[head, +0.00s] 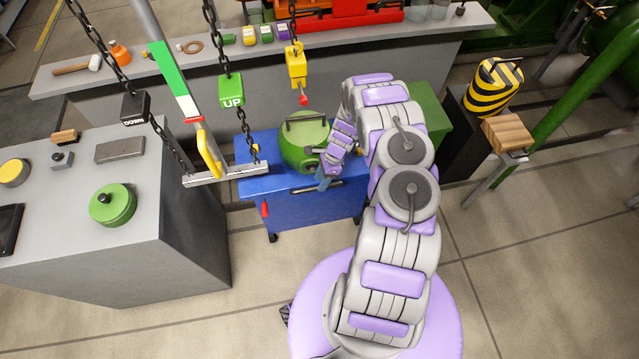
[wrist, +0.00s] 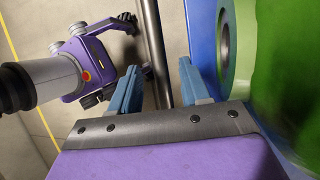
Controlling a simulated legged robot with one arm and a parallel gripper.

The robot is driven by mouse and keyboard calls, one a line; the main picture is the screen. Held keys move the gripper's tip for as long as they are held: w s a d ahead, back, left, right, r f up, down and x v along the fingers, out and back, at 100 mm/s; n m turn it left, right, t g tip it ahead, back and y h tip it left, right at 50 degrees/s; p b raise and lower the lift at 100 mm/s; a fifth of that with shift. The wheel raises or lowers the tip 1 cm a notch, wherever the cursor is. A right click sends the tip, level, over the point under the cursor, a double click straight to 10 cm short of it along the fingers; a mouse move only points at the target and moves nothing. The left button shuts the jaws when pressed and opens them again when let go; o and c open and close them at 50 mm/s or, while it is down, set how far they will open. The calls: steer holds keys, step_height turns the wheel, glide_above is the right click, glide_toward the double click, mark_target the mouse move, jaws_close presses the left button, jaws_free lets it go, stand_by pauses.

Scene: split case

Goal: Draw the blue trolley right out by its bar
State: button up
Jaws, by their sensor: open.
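The blue trolley (head: 310,208) stands on castors in the gap between the grey bench and the back counter. A green round casing (head: 300,150) sits on its top. Its dark bar (head: 305,189) runs along the top front edge. My gripper (head: 324,184) is at the right part of the bar, pointing down. In the wrist view my open gripper (wrist: 158,68) has its blue fingers either side of the bar (wrist: 153,45); I cannot tell if either touches it. The trolley's blue side (wrist: 202,35) and the green casing (wrist: 275,60) show at the right.
A grey bench (head: 190,240) stands close on the trolley's left. Chains with an UP block (head: 231,90) and a steel crosspiece (head: 225,175) hang over its left end. A black-and-yellow striped post top (head: 494,88) stands at the right. The floor (head: 260,305) in front is clear.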

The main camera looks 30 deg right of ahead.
steer(key=shift+x, duration=1)
jaws_close()
